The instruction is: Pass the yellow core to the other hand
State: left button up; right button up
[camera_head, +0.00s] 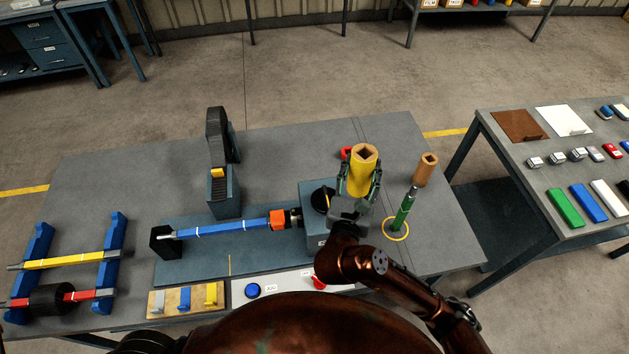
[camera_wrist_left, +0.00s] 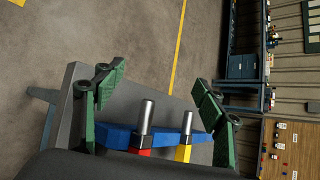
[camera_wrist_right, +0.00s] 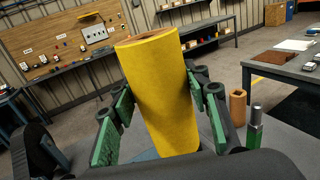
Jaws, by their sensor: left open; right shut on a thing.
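The yellow core (camera_head: 361,180) is a thick hollow tube with a brown inner wall. It stands roughly upright in my right gripper (camera_head: 358,192), above the table beside the blue-grey machine. In the right wrist view the green finger pads press on both sides of the yellow core (camera_wrist_right: 158,88), and its upper end stands clear above the fingers. My left gripper (camera_wrist_left: 155,85) shows only in the left wrist view. Its green-padded fingers are wide apart with nothing between them. It is far from the core, facing the blue rack's bar ends.
A blue rack (camera_head: 112,262) at the left holds a yellow bar and a red bar with a black roll. A blue shaft (camera_head: 225,228) lies across the machine. The table's back left is clear.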

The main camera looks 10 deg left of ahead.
pick_arm(q)
jog(key=w+d+r+m+t, duration=0.2)
jog(key=w+r, duration=0.1)
jog(key=w, duration=0.8)
jog(key=w+d+r+m+t, duration=0.2)
jog(key=w+r+t, duration=0.1)
jog(key=w, duration=0.7)
jog(key=w+d+r+m+t, duration=0.2)
jog(key=w+r+m, duration=0.15)
jog(key=w, duration=0.75)
jog(key=w+d+r+m+t+h, duration=0.4)
jog(key=w+d, duration=0.9)
jog(key=w+d+r+m+t+h, duration=0.3)
jog(key=w+d+r+m+t, duration=0.15)
jog(key=w+d, duration=0.85)
jog(key=w+d+r+m+h, duration=0.2)
jog(key=w+d+m+h, duration=0.1)
jog(key=d, duration=0.6)
jog(key=w+d+r+m+h, duration=0.2)
jog(key=w+d+h, duration=0.15)
jog(key=d, duration=0.45)
jog(key=m+g+h, duration=1.3)
jog(key=m+h, duration=0.1)
jog(key=m, duration=0.4)
send_near(361, 177)
notch_tip(361, 177, down, 4)
jog(key=w+a, duration=0.2)
jog(key=w, duration=0.1)
jog(key=x, duration=1.2)
jog(key=shift+s, duration=0.25)
